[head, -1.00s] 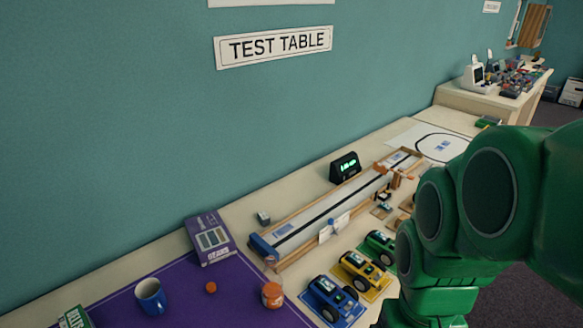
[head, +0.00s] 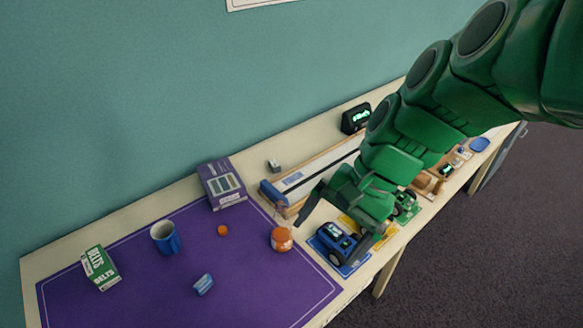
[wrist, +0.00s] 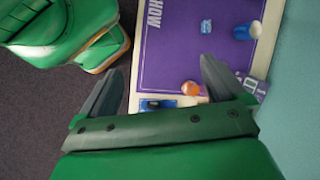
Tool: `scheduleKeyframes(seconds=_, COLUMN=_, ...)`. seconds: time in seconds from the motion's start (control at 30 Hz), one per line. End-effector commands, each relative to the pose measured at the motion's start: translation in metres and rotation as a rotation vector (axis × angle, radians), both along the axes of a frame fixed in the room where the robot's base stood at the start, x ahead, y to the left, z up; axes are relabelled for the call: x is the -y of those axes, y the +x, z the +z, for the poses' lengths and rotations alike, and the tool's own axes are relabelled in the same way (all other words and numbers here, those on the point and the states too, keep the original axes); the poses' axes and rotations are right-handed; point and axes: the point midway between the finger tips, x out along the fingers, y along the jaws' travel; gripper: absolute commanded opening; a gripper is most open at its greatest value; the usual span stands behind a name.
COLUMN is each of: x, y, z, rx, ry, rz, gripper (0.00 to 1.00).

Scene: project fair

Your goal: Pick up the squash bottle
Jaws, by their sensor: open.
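A squat orange container (head: 281,239), which looks like the squash bottle, stands upright on the purple mat's right part. It also shows in the wrist view (wrist: 190,88), just left of the right finger, its lower side partly hidden by the gripper. My gripper (head: 332,228) is open and empty, up and to the right of it in the head view, above the toy cars. In the wrist view my gripper (wrist: 161,65) shows both fingers spread wide with nothing between them.
A blue toy car (head: 335,242) stands close right of the bottle.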

Motion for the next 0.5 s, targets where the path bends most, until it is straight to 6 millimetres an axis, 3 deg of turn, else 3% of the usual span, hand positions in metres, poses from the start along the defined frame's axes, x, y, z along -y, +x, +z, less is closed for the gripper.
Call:
scheduleKeyframes(seconds=0.2, x=-0.04, y=0.047, z=0.004, rx=-0.116, ry=0.146, rz=-0.206, gripper=0.97)
scheduleKeyframes(seconds=0.5, x=-0.081, y=0.117, z=0.01, rx=-0.329, ry=0.331, rz=-0.508, gripper=0.97)
